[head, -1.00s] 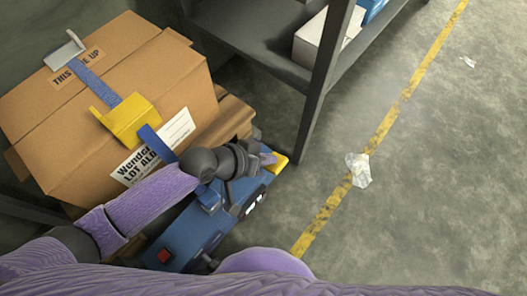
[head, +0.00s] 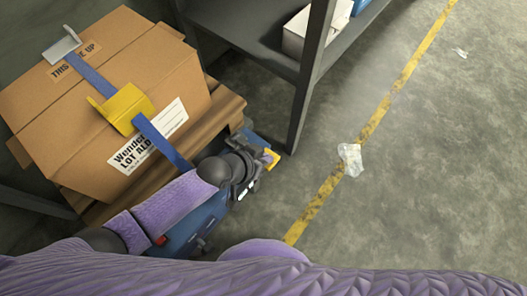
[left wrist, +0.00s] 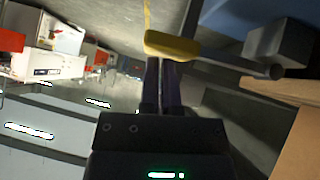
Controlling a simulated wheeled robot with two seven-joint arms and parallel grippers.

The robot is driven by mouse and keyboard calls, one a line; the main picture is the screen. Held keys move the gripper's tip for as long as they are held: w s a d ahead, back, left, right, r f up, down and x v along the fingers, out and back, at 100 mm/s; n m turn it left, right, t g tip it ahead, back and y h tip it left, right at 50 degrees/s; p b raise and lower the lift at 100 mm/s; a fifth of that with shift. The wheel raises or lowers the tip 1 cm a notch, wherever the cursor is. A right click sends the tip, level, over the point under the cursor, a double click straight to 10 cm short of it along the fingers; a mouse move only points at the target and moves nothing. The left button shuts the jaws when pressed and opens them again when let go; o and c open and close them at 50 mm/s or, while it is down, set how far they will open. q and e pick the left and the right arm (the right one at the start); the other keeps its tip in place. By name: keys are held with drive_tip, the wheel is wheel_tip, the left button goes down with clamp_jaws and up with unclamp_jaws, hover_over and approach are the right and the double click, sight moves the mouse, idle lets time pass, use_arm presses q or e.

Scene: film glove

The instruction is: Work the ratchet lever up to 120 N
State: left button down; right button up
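The ratchet lever has a yellow grip, small at the right end of the blue tensioner (head: 205,222) in the head view. In the left wrist view the lever's yellow grip (left wrist: 172,46) lies crosswise at my fingertips, with a dark bar running right to a grey block. My left gripper (left wrist: 161,62) has its two dark fingers close together; they reach the grip's underside, and I cannot tell if they touch it. A blue strap (head: 163,142) runs over the carton (head: 70,115). My arm hides much of the tensioner, and no force reading is legible. My right gripper is out of view.
A yellow corner guard (head: 122,110) sits under the strap on the carton's edge. The carton stands on a wooden pallet (head: 222,112). A dark shelf post (head: 308,85) rises just beyond the lever. The floor to the right is open, with crumpled plastic (head: 350,159).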

use_arm(q)
drive_tip(key=shift+s+d+f, duration=0.1)
drive_tip(key=shift+s+f, duration=0.15)
drive_tip(key=shift+f, duration=0.4)
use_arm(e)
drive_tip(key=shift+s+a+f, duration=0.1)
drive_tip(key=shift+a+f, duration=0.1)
use_arm(q)
drive_tip(key=shift+s+f, duration=0.15)
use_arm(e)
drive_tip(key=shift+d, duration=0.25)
use_arm(q)
drive_tip(key=r+p, duration=0.2)
drive_tip(key=r, duration=0.1)
drive_tip(key=r+p, duration=0.3)
drive_tip(key=shift+w+d+r, duration=0.1)
drive_tip(key=shift+w, duration=0.1)
drive_tip(key=s+p+v, duration=0.1)
drive_tip(key=p+v, duration=0.5)
drive_tip(key=v, duration=0.2)
drive_tip(key=shift+s, duration=0.35)
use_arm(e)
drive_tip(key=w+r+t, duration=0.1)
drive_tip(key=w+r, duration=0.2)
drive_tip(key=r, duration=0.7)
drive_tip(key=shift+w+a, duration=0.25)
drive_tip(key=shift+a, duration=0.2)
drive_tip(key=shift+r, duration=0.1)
